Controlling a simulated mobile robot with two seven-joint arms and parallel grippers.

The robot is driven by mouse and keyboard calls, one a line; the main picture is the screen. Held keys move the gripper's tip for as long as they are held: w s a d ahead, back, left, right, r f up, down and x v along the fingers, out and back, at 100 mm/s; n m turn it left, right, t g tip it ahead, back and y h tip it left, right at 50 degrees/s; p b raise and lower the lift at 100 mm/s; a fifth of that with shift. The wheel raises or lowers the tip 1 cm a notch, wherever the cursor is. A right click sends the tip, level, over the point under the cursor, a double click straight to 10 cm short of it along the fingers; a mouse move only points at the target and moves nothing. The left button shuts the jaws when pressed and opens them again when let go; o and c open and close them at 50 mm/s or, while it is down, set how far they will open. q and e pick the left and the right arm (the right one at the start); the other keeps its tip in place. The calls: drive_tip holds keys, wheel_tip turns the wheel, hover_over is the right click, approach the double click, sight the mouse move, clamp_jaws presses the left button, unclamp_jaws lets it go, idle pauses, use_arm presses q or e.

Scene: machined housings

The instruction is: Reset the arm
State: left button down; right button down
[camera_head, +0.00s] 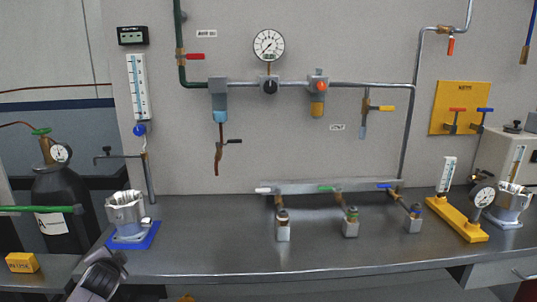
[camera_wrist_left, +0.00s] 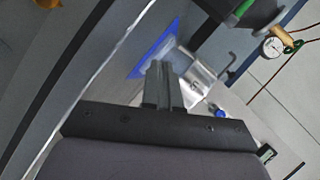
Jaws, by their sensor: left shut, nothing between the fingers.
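My left gripper (camera_head: 112,262) is at the lower left of the head view, in front of the bench's front edge. In the left wrist view its two fingers (camera_wrist_left: 158,68) are together with nothing between them. A silver machined housing (camera_head: 125,214) stands on a blue mat (camera_head: 122,244) at the bench's left end, beyond the gripper. In the left wrist view the housing (camera_wrist_left: 198,76) and the blue mat (camera_wrist_left: 143,67) show past the fingertips, and the fingers hide part of them. My right gripper is in neither view.
The steel bench (camera_head: 215,240) is bare between the mat and several valve blocks (camera_head: 283,231). A second housing (camera_head: 508,208) and a yellow gauge stand (camera_head: 460,224) are at the right. A dark gas cylinder (camera_head: 75,198) and a yellow box (camera_head: 22,262) are at the left.

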use_arm(q)
drive_tip(key=s+d+f+n+g+h, duration=0.2)
drive_tip(key=s+d+f, duration=0.55)
drive_tip(key=s, duration=0.35)
drive_tip(key=s+d+n+g+h, duration=0.15)
drive_tip(key=s+d, duration=0.25)
drive_tip(key=s, duration=0.6)
drive_tip(key=s+d+n+g+h, duration=0.15)
drive_tip(key=s+d, duration=0.25)
drive_tip(key=s, duration=0.6)
drive_tip(key=s+d+g+h, duration=0.25)
drive_tip(key=s+d, duration=0.25)
drive_tip(key=s, duration=0.5)
drive_tip(key=w+d+f+t+h, duration=0.1)
drive_tip(key=w+d+f+t, duration=0.1)
drive_tip(key=w+f+t, duration=0.4)
drive_tip(key=shift+w+d+f+t, duration=0.25)
drive_tip(key=shift+f+t, duration=0.1)
drive_tip(key=shift+f, duration=0.85)
